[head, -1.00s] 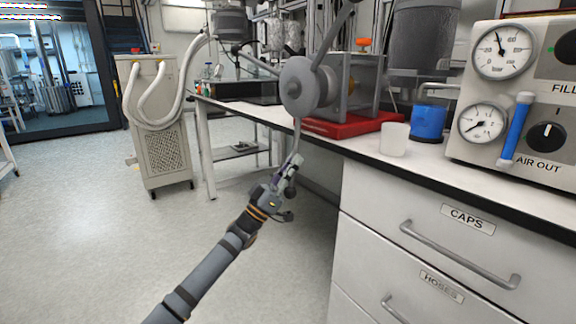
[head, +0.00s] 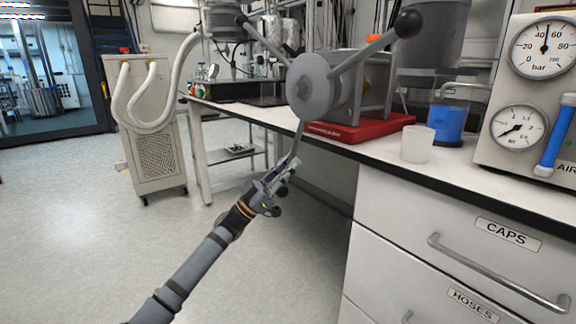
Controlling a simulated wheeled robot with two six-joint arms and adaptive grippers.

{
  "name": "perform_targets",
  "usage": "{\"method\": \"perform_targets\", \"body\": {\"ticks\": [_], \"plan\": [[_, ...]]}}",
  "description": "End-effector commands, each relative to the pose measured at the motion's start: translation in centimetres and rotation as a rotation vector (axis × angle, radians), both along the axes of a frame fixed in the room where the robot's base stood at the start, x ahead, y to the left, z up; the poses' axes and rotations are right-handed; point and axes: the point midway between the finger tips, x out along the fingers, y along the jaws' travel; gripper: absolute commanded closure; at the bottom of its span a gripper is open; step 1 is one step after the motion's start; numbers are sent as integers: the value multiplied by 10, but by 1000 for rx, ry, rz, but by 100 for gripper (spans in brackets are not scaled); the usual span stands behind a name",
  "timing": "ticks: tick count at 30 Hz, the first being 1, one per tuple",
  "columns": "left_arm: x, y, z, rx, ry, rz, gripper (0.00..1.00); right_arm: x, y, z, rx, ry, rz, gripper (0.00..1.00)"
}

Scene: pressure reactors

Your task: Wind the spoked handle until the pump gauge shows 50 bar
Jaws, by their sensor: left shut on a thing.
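The spoked handle (head: 313,87) has a grey round hub and several thin spokes, facing me beside the bench. One spoke rises to the right and ends in a black knob (head: 408,23); another goes up to the left; a third points down and slightly left. My left gripper (head: 283,172) is shut on the lower end of that downward spoke, hiding its tip. The large upper gauge (head: 547,46), marked bar, is on the panel at the right edge. Its needle points almost straight up, between 40 and 60, around 50. My right gripper is out of view.
The handle's unit stands on a red base (head: 365,128) on the bench. A white cup (head: 417,144) and a blue container (head: 446,122) stand right of it. A smaller gauge (head: 517,127) sits below.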

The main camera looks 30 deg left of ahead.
Motion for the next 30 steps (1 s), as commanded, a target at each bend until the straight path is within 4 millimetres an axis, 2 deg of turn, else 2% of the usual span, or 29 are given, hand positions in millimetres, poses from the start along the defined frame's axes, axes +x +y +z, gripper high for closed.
{"method": "perform_targets", "body": {"ticks": [1, 3, 4, 8, 18, 30], "plan": [[3, 2, -9, 4, 16, 11, 100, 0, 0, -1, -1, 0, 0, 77], [3, 2, -9, 4, 16, 11, 100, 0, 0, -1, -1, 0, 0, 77], [3, 2, -9, 4, 16, 11, 81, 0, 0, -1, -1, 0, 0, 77], [2, 2, -7, 2, 12, 8, 63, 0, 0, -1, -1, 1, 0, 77], [-1, 3, -6, 1, 7, 3, 63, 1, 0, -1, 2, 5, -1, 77], [-38, 33, -51, 4, 10, 4, 63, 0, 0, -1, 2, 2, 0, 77]]}}
